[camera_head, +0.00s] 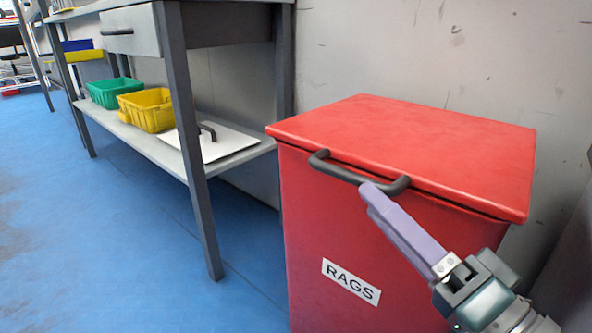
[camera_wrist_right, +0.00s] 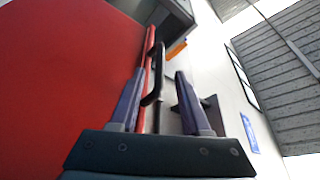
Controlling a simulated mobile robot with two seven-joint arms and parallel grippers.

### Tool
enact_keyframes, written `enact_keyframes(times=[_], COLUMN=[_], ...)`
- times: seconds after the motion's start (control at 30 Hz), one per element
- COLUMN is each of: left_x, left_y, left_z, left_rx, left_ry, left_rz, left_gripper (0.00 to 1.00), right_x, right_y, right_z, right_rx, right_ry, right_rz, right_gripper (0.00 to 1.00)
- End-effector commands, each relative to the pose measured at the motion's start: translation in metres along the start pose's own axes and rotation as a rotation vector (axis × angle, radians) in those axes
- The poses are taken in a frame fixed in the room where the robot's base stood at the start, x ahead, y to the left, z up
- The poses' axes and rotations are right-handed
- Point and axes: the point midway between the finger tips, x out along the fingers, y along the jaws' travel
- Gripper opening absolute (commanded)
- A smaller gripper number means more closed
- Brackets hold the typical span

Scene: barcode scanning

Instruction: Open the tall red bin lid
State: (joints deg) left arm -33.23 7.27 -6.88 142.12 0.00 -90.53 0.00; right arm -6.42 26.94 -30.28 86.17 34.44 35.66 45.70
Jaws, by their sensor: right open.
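The tall red bin (camera_head: 330,235) stands at the right of the head view with a white RAGS label on its front. Its red lid (camera_head: 420,145) lies flat and closed on top, with a dark handle (camera_head: 335,170) along the front edge. My right gripper (camera_head: 368,190) reaches up from the lower right, its fingertips by the right end of the handle. In the right wrist view the gripper (camera_wrist_right: 160,74) is open, and the handle (camera_wrist_right: 158,60) shows between its two fingers, with no clear contact. My left gripper is not in view.
A grey workbench (camera_head: 185,110) stands left of the bin. Its lower shelf holds a green tray (camera_head: 103,92), a yellow tray (camera_head: 148,108) and a white board with a dark handle (camera_head: 222,146). A wall (camera_head: 440,50) is close behind the bin. Blue floor (camera_head: 110,240) is clear at left.

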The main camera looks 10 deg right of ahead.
Motion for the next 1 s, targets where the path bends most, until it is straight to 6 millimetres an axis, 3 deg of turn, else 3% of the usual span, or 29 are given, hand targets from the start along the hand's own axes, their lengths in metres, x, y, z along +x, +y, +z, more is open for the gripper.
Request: enact_keyframes(times=[0.1,0.3,0.5,0.73,1.0], left_x=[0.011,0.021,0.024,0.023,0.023], left_y=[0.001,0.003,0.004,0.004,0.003], left_z=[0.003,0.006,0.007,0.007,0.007], left_rx=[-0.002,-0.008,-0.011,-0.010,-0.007], left_ry=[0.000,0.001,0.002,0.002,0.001], left_rz=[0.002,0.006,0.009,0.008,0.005], left_gripper=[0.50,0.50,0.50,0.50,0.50], right_x=[0.025,0.057,0.069,0.070,0.069], right_y=[0.002,0.002,0.001,0.000,0.000], right_z=[0.001,0.001,0.000,0.000,0.000], right_rx=[0.001,0.001,0.000,0.000,0.000], right_ry=[0.004,0.003,0.001,0.000,0.000], right_rz=[-0.005,-0.002,0.001,0.002,0.001], right_gripper=[0.47,0.47,0.47,0.47,0.17])
